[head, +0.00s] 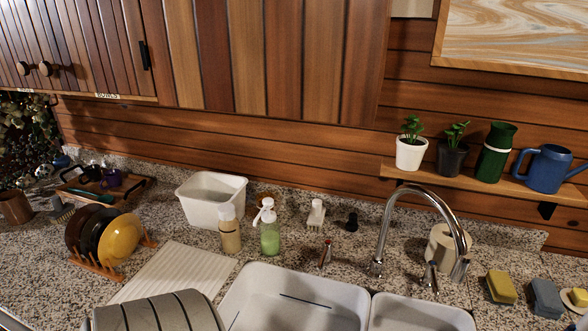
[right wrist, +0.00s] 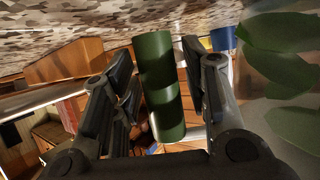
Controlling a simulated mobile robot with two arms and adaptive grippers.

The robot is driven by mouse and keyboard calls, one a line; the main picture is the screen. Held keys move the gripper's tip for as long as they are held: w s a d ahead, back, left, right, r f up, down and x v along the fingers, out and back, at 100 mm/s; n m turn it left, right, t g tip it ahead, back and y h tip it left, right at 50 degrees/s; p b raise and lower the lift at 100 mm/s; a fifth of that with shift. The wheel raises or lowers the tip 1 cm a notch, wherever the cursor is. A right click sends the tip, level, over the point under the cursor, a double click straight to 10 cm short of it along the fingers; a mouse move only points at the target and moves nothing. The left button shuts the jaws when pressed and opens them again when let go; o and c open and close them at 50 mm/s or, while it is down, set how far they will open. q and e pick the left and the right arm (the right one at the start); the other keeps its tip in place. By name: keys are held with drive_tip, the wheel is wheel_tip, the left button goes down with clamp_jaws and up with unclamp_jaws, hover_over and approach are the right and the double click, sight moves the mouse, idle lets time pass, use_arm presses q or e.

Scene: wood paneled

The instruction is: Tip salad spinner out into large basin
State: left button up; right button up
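The sink's large basin (head: 290,300) is white and lies at the bottom middle of the head view, cut off by the lower edge. What shows of it looks empty. A grey, rounded thing with dark stripes (head: 155,313) is at the bottom left, beside the large basin and partly cut off. I cannot tell whether it is the salad spinner; nothing else clearly looks like one. My right gripper (right wrist: 160,88) is open in the right wrist view, its fingers apart. A green cylinder (right wrist: 160,85) shows between them, apparently beyond the fingers. My left gripper is not in view.
A smaller basin (head: 420,316) is right of the large one, with a chrome faucet (head: 388,225) behind. A ribbed drying mat (head: 175,270), plate rack (head: 112,243), white tub (head: 212,197) and soap bottles (head: 269,232) crowd the counter. A shelf (head: 480,178) holds plants, a green vase and a blue watering can.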

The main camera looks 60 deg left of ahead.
clamp_jaws()
drive_tip(key=shift+w+r+p, duration=0.15)
drive_tip(key=shift+r+p, duration=0.25)
drive_tip(key=shift+r, duration=0.1)
wheel_tip(320, 180, up, 4)
drive_tip(key=p, duration=0.4)
drive_tip(key=shift+r, duration=0.1)
drive_tip(key=shift+c, duration=2.1)
unclamp_jaws()
clamp_jaws()
